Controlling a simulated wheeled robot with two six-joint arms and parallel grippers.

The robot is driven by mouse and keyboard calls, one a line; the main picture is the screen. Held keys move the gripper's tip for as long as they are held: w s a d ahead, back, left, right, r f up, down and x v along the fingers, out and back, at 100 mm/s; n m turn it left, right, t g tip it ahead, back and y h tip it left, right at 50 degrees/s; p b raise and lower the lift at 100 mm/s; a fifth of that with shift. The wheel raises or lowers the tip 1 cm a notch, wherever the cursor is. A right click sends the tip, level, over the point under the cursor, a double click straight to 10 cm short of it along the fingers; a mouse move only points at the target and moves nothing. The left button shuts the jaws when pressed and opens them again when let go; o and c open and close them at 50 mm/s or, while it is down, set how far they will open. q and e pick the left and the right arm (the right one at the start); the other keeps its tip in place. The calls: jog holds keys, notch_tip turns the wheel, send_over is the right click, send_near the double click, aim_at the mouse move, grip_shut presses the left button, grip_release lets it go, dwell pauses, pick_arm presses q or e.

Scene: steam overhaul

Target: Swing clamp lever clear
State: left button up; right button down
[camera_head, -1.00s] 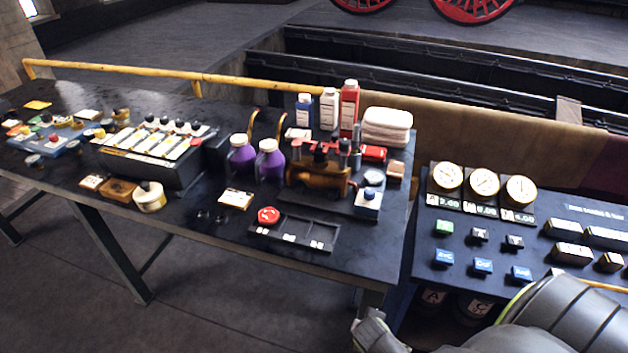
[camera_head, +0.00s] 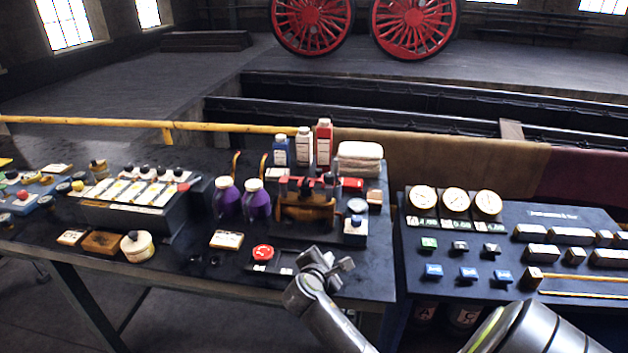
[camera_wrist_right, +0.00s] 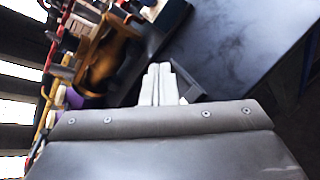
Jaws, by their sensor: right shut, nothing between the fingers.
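The clamp fixture is a brass-coloured body (camera_head: 306,206) with a red bar (camera_head: 300,183) across its top, standing on the dark bench. It also shows at the upper left of the right wrist view, as a brass body (camera_wrist_right: 108,58). I cannot make out clearly which part is the clamp lever. My right gripper (camera_head: 328,264) is at the bench's front edge, in front of and below the fixture, apart from it. Its fingers are together and empty in the right wrist view (camera_wrist_right: 158,84). My left gripper is not in view.
Two purple bottles (camera_head: 257,204) stand left of the fixture. Blue, white and red bottles (camera_head: 324,146) and a folded towel (camera_head: 360,160) stand behind. A red button (camera_head: 263,252) lies near the front edge. A gauge panel (camera_head: 455,200) is to the right.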

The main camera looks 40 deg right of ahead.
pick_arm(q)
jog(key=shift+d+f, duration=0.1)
pick_arm(e)
jog(key=w+r+n+t+h, duration=0.2)
jog(key=w+r+n+h, duration=0.1)
jog(key=w+r+n, duration=0.6)
jog(key=w+r, duration=0.1)
jog(key=w, duration=0.2)
jog(key=shift+w+d+r+t+h, duration=0.15)
jog(key=shift+d+r+t+h, duration=0.05)
jog(key=shift+t+h, duration=0.2)
